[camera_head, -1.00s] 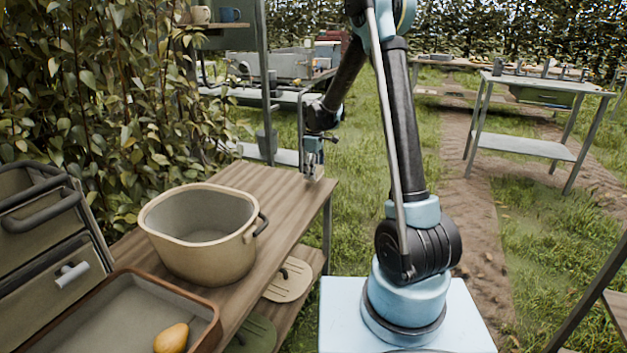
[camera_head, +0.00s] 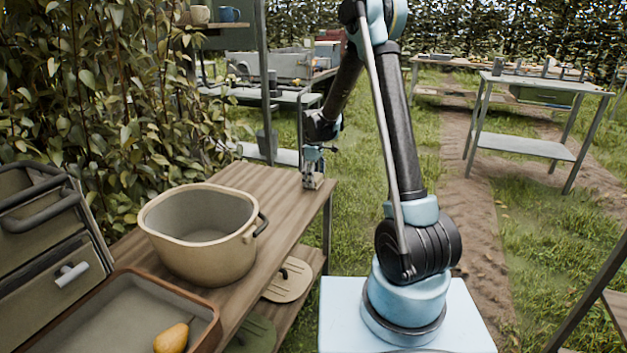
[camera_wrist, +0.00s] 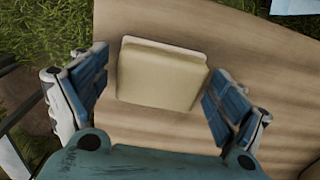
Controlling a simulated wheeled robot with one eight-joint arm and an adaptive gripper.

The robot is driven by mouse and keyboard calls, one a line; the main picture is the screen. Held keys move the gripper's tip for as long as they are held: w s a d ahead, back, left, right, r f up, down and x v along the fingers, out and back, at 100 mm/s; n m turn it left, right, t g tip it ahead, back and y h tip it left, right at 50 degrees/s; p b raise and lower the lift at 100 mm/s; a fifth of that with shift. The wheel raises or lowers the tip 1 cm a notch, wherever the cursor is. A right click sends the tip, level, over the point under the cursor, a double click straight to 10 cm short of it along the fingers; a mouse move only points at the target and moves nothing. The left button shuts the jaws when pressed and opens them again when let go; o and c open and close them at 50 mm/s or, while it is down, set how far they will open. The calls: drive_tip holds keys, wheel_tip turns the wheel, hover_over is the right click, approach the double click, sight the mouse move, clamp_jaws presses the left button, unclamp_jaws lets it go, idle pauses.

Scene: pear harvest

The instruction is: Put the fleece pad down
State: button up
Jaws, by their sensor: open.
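The fleece pad (camera_wrist: 160,76), a cream, roughly square piece with a raised edge along its far side, lies on the wooden tabletop (camera_wrist: 240,50) in the wrist view. My gripper (camera_wrist: 158,93) is open, with one blue-padded finger to each side of the pad. A gap shows between the pad and the left finger; the right finger is close to the pad's edge, and I cannot tell whether it touches. In the head view my gripper (camera_head: 312,181) is low over the far right corner of the table. The pad cannot be made out clearly there.
A beige tub (camera_head: 205,262) with a dark handle stands mid-table. A brown-rimmed tray (camera_head: 95,305) holding a yellow pear (camera_head: 171,338) is nearer, beside grey drawers (camera_head: 50,262). The hedge (camera_head: 95,110) borders the left side. Bare wood lies between the tub and my gripper.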

drive_tip(key=shift+r, duration=0.1)
wheel_tip(320, 180, up, 12)
drive_tip(key=s+d+r+m, duration=0.3)
drive_tip(key=s+d+r, duration=0.3)
drive_tip(key=s+d, duration=0.3)
drive_tip(key=s+d+r+m+t, duration=0.15)
drive_tip(key=s+d+m, duration=0.25)
drive_tip(key=s+d, duration=0.5)
drive_tip(key=s+d+f+m, duration=0.2)
drive_tip(key=s+f, duration=0.1)
drive_tip(key=s, duration=0.4)
drive_tip(key=s+d+f+m, duration=0.2)
drive_tip(key=s+f, duration=0.1)
drive_tip(key=s, duration=0.5)
drive_tip(key=s+d+f+m, duration=0.2)
drive_tip(key=s+f, duration=0.1)
drive_tip(key=s, duration=0.4)
drive_tip(key=shift+s+m+t, duration=0.35)
drive_tip(key=shift+m, duration=0.05)
drive_tip(key=shift+w+a+f, duration=0.1)
drive_tip(key=shift+w+f, duration=0.1)
drive_tip(key=shift+w, duration=0.2)
